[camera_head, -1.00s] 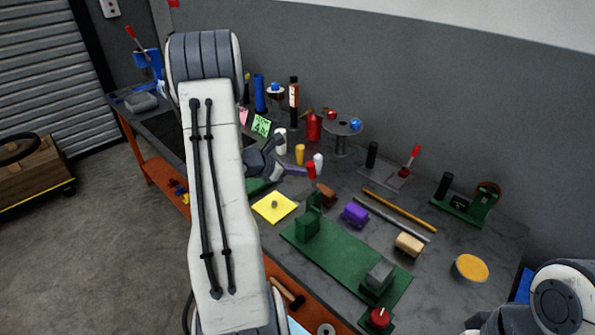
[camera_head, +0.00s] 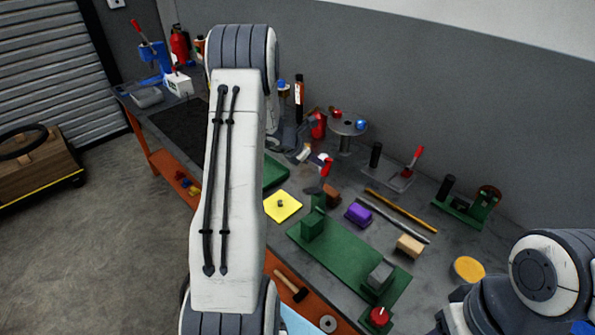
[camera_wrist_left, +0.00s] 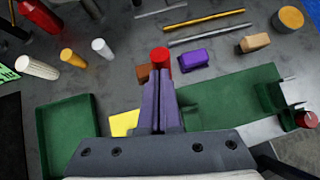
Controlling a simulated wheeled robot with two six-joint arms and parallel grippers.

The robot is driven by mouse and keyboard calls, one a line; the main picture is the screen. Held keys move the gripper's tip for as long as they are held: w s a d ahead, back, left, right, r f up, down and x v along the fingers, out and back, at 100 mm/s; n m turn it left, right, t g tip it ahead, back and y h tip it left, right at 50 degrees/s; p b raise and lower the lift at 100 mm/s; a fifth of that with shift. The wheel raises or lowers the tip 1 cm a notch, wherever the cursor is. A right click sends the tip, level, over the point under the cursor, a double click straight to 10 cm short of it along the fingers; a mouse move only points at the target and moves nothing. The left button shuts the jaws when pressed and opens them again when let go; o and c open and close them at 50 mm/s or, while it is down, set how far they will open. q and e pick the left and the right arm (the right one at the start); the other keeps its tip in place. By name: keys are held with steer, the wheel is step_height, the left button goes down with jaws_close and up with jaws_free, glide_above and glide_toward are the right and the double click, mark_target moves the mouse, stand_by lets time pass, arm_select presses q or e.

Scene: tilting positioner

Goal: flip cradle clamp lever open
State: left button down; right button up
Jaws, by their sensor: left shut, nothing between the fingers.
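A red-tipped lever (camera_head: 327,168) rises at the far left end of the green positioner (camera_head: 345,258), by its upright. Its red tip also shows in the left wrist view (camera_wrist_left: 160,58), just beyond my fingertips. My left gripper (camera_wrist_left: 160,82) is shut and empty, its purple fingers together and pointing at the red tip. I cannot tell whether they touch. In the head view my left arm and small parts near the lever hide much of the gripper. My right gripper is not in view; only part of my right arm shows at the lower right.
A brown block (camera_wrist_left: 143,72) and a purple block (camera_head: 358,213) lie near the lever. A yellow pad (camera_head: 283,207) and a green tray (camera_wrist_left: 65,135) lie to the left. Bottles stand behind. A rod, a wooden block (camera_head: 409,246) and a red-handled clamp (camera_head: 411,165) are on the right.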

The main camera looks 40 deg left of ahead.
arm_select(q)
steer(key=w, duration=0.3)
steer(key=shift+d+f, duration=0.15)
steer(key=shift+f, duration=0.05)
steer(key=shift+w+d+f+b, duration=0.15)
steer(key=shift+w+b, duration=0.1)
steer(key=shift+w, duration=0.2)
steer(key=shift+w+d+f+b, duration=0.1)
steer(key=shift+w+b, duration=0.1)
steer(key=shift+w, duration=0.25)
steer(key=shift+w+f, duration=0.1)
steer(key=shift+w, duration=0.3)
steer(key=shift+w+d, duration=0.1)
steer(key=shift+d, duration=0.1)
